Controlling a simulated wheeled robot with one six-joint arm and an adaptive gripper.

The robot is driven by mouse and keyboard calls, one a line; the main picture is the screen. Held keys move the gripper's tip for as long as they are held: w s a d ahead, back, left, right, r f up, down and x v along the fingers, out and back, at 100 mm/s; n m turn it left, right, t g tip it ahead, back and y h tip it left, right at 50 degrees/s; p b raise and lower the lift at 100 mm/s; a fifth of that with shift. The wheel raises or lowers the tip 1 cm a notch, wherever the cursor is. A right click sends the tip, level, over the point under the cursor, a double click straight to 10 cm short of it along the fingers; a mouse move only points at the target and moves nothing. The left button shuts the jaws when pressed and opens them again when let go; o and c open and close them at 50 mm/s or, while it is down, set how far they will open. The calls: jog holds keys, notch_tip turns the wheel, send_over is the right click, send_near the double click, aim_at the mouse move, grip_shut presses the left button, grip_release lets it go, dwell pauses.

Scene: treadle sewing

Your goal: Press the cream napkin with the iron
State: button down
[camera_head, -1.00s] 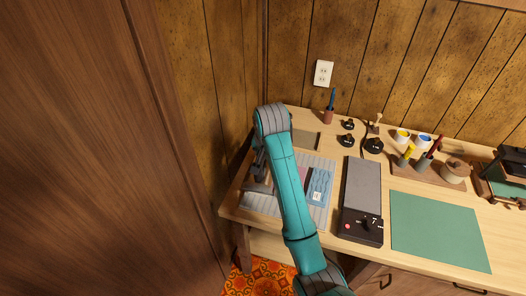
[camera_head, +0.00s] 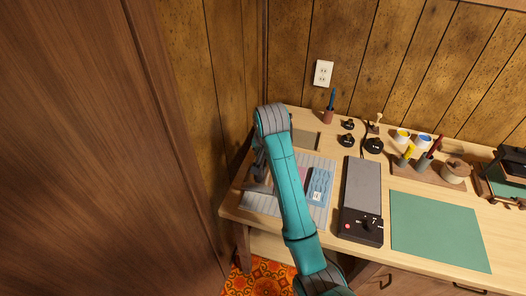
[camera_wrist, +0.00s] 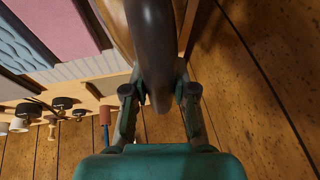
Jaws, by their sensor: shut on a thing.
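My gripper (camera_wrist: 159,95) is shut on a dark, rounded handle (camera_wrist: 149,35) that I take to be the iron's. In the head view my gripper (camera_head: 260,182) is over the left part of the grey ribbed mat, and my arm hides much of it. The iron's sole is hidden, so I cannot tell whether it touches anything. A pink cloth (camera_wrist: 66,24) and a blue patterned cloth (camera_wrist: 27,47) lie on the mat to one side. I cannot make out the cream napkin.
The grey mat (camera_head: 323,208) lies at the desk's left end. A grey-topped unit with a dial (camera_head: 362,188) and a green mat (camera_head: 438,230) are to its right. Pots, spools and dark knobs stand behind. A tall brown wooden panel (camera_head: 100,150) fills the left.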

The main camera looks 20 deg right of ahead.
jog(key=shift+f, duration=0.15)
jog(key=shift+r, duration=4.2)
jog(key=shift+d, duration=0.1)
